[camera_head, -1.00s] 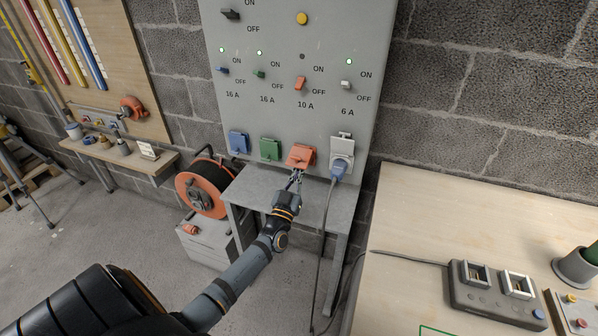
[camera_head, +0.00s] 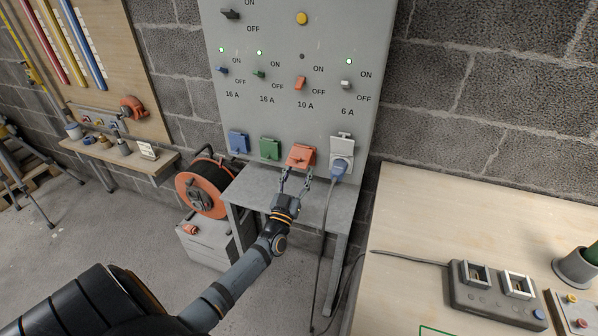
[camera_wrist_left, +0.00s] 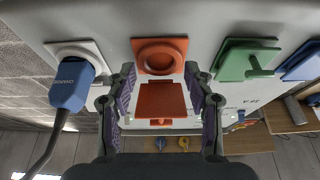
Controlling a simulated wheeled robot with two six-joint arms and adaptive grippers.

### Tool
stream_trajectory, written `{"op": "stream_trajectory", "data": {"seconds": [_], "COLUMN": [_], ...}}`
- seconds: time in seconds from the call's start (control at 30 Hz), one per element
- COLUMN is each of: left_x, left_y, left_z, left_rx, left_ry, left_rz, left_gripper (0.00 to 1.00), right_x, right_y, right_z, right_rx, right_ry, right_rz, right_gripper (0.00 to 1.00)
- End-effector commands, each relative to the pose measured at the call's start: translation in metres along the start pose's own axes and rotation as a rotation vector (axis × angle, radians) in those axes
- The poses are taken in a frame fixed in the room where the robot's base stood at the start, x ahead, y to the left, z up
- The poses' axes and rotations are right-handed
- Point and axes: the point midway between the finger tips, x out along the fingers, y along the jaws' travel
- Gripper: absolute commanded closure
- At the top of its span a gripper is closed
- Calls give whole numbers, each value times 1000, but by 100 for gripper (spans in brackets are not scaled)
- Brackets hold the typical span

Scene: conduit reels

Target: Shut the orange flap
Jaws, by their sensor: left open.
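The orange flap (camera_head: 301,152) is on the grey panel's orange socket. In the left wrist view, where the panel shows upside down, the flap (camera_wrist_left: 160,100) stands open, swung clear of the round orange socket ring (camera_wrist_left: 160,57). My left gripper (camera_head: 296,178) is open and empty, just in front of and below the orange socket. In the left wrist view its fingers (camera_wrist_left: 159,80) stand apart on either side of the socket and flap, with no clear contact. My right gripper is not in view.
A blue plug (camera_wrist_left: 69,84) with a cable sits in the neighbouring socket. The green flap (camera_head: 270,149) and blue flap (camera_head: 238,143) are shut on the other side. A grey stand (camera_head: 262,183) is below the panel. A cable reel (camera_head: 203,190) stands at the left.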

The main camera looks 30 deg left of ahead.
Motion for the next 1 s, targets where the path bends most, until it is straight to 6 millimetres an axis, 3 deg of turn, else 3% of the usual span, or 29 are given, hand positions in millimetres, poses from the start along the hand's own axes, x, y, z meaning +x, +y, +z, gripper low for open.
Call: {"op": "stream_trajectory", "data": {"seconds": [0.3,0.43,0.6,0.83,0.87,0.97,1.0], "left_x": [-76,-98,-110,-110,-110,-118,-127], "left_y": [0,0,0,0,0,1,2], "left_z": [1,1,0,0,0,21,43], "left_rx": [0,0,-1,-1,-1,11,23], "left_ry": [-5,-2,-1,0,-1,-56,-115], "left_rz": [0,0,0,0,0,14,29], "left_gripper": [47,47,47,47,47,47,47], "right_x": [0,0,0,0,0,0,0], "right_y": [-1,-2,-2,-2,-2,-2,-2], "right_z": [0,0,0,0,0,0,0], "right_rx": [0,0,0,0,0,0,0], "right_ry": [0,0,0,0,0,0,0], "right_rz": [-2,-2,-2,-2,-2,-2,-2], "right_gripper": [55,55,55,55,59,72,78]}}
